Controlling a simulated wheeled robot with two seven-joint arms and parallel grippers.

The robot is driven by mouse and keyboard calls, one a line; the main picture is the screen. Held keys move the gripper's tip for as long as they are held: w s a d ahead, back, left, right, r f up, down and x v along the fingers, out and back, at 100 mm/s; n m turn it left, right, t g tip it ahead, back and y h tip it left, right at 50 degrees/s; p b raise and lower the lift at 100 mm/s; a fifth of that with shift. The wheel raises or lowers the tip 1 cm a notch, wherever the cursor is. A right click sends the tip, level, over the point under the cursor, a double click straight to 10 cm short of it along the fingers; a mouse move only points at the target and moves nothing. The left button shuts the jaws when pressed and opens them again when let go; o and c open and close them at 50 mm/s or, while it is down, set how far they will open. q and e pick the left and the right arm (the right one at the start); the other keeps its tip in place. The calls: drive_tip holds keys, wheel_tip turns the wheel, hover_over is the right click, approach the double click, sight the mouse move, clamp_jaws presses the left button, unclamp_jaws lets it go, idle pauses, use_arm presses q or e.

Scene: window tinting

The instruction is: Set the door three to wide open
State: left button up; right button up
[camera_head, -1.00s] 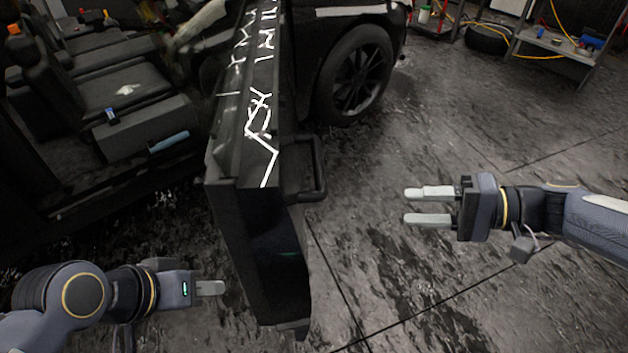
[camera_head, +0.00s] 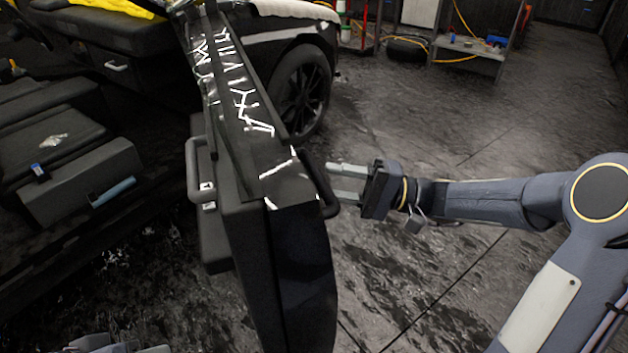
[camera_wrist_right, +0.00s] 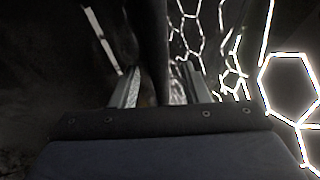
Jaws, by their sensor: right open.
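The black car door (camera_head: 297,260) stands swung out from the car body, its top edge running away from me in the head view. A dark outer handle (camera_head: 318,184) sticks out on its right side. My right gripper (camera_head: 335,180) is open, its fingertips close to that handle. In the right wrist view the two fingers (camera_wrist_right: 160,88) point forward with a dark upright bar (camera_wrist_right: 153,45), apparently the handle, between them; contact cannot be told. Only a grey part of my left gripper (camera_head: 120,347) shows at the bottom left edge, and its fingers are not clear.
A grey inner pull (camera_head: 194,170) is on the door's left side. A wheel (camera_head: 300,90) stands behind the door. A shelf cart (camera_head: 470,50) is far back.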

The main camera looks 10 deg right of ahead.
sight(319, 180)
drive_tip(key=shift+x, duration=1.8)
clamp_jaws()
